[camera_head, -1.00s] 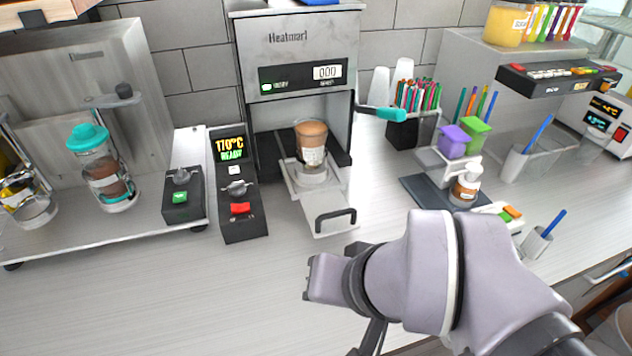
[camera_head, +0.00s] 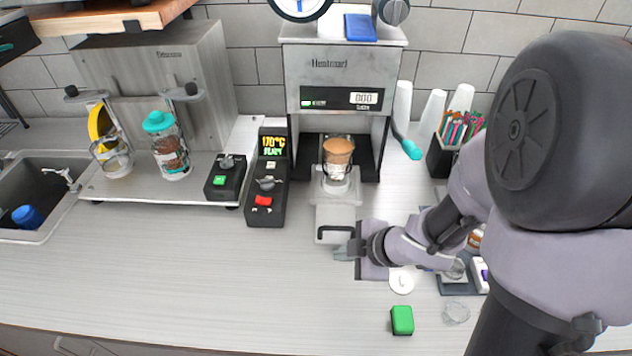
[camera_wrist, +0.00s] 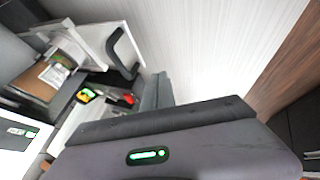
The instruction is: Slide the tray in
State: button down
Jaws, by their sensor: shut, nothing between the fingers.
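The cup sealer (camera_head: 335,70) stands against the wall, with its pale tray (camera_head: 335,214) sticking out of the front. A clear cup with brown contents (camera_head: 338,160) sits upright in the tray's holder, below the sealer head. The black tray handle (camera_head: 322,230) is at the tray's front end. My gripper (camera_head: 342,253) is shut and empty, just in front of the handle; I cannot tell whether it touches. In the wrist view, my shut fingers (camera_wrist: 157,93) are close to the black handle (camera_wrist: 120,50) and the white tray (camera_wrist: 95,38).
A control box reading 170°C (camera_head: 267,185) stands left of the tray. A green block (camera_head: 402,320) lies on the counter at the front. Stacked cups and a straw holder (camera_head: 440,155) are to the right. The counter's left front is clear.

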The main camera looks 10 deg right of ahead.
aim_at(322, 191)
jog(key=b+x, duration=0.2)
jog(key=x, duration=0.4)
jog(key=shift+f+b, duration=0.25)
jog(key=shift+b, duration=0.1)
jog(key=w, duration=0.3)
jog(key=shift+w+a+p, duration=0.1)
jog(key=shift+w+p, duration=0.2)
jog(key=shift+p, duration=0.05)
jog(key=shift+w+r, duration=0.1)
jog(key=shift+w, duration=0.3)
jog(key=shift+w+r+p, duration=0.15)
jog(key=shift+w+p, duration=0.35)
jog(key=shift+p, duration=0.15)
jog(key=w+d+p, duration=0.1)
jog(key=w+p, duration=0.4)
jog(key=w+d+p, duration=0.1)
jog(key=w+p, duration=0.3)
jog(key=w, duration=0.1)
jog(key=w+d+p, duration=0.1)
jog(key=w+p, duration=0.4)
jog(key=w, duration=0.1)
jog(key=shift+w+d+p, duration=0.1)
jog(key=shift+d+p, duration=0.2)
